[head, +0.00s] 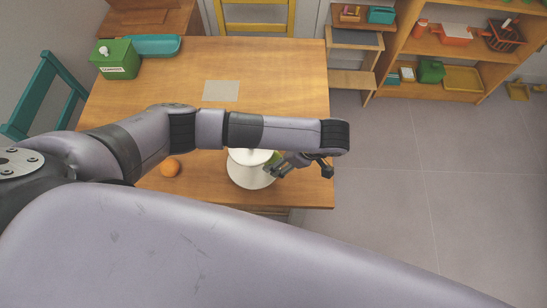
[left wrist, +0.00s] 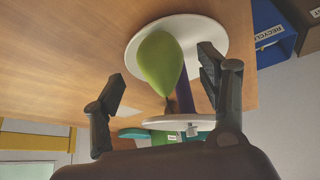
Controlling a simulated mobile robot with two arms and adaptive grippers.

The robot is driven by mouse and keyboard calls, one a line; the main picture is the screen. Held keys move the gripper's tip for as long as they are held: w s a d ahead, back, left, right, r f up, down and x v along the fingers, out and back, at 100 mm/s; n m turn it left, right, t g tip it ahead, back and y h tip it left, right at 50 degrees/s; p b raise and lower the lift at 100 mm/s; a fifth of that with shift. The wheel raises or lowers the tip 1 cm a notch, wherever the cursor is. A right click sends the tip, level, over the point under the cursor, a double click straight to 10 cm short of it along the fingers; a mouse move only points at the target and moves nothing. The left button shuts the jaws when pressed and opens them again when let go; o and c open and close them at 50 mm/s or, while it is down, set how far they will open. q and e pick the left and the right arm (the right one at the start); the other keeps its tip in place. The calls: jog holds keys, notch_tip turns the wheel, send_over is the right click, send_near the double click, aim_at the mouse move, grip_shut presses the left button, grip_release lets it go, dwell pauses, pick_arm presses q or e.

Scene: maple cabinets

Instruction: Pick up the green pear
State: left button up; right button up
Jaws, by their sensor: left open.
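The green pear (left wrist: 160,62) sits on the larger lower plate of a white two-tier stand (left wrist: 205,30) in the left wrist view. In the head view only a green sliver of the pear (head: 276,157) shows beside the stand (head: 250,178), mostly hidden by my gripper. My left gripper (head: 300,167) is open at the right side of the stand. In the left wrist view its fingers stand on either side of the pear, which appears ahead of them and between them; I see no grip on it. My right gripper is not in view.
The stand's smaller upper plate (left wrist: 180,123) and purple post are close to the right finger. A green box (head: 116,60) and teal bin (head: 152,46) are at the far left. Shelves (head: 450,50) stand beyond right.

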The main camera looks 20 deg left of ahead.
aim_at(278, 157)
pick_arm(q)
jog(key=shift+p+x, duration=0.35)
jog(key=shift+x, duration=1.45)
jog(key=shift+s+a+r, duration=0.1)
jog(key=shift+a, duration=0.05)
jog(key=c, duration=1.2)
